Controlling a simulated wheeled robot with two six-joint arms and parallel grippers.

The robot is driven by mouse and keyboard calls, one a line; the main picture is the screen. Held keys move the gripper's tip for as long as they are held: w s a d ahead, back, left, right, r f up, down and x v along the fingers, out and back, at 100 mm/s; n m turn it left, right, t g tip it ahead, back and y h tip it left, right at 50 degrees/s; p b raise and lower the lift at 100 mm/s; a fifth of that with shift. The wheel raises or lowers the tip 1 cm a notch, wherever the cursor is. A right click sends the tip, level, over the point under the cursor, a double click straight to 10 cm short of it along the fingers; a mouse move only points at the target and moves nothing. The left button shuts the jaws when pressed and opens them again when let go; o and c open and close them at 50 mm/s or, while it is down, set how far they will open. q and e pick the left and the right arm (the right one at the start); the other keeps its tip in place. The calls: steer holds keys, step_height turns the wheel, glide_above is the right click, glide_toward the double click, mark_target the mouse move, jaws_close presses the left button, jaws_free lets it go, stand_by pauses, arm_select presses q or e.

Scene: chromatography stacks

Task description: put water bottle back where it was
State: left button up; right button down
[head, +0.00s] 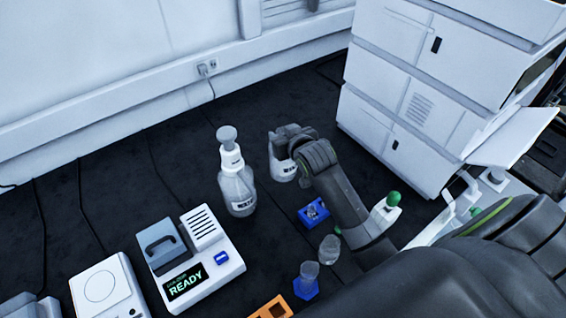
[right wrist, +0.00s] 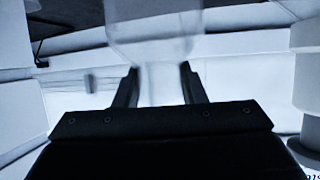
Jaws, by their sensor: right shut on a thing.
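The water bottle (head: 283,170) is clear with a white label, to the right of the dispenser bottle in the head view. My right gripper (head: 289,138) is shut on its upper part, and my gripper and wrist hide part of it. In the right wrist view, the clear neck of the bottle (right wrist: 160,86) sits between the two fingers. The bottle looks about upright. I cannot tell whether its base touches the dark bench (head: 110,165). My left gripper is not in view.
A dispenser bottle (head: 237,187) with a pump top stands close on the left. A white instrument stack (head: 400,120) rises on the right. A blue holder (head: 313,213), small glass vessels (head: 329,250) and a device reading READY (head: 215,260) stand nearer. The bench behind is clear.

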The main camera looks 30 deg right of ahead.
step_height(320, 180, down, 6)
steer(key=shift+f, duration=0.15)
stand_by(0.3)
steer(key=shift+f, duration=0.15)
steer(key=c, duration=0.9)
jaws_free()
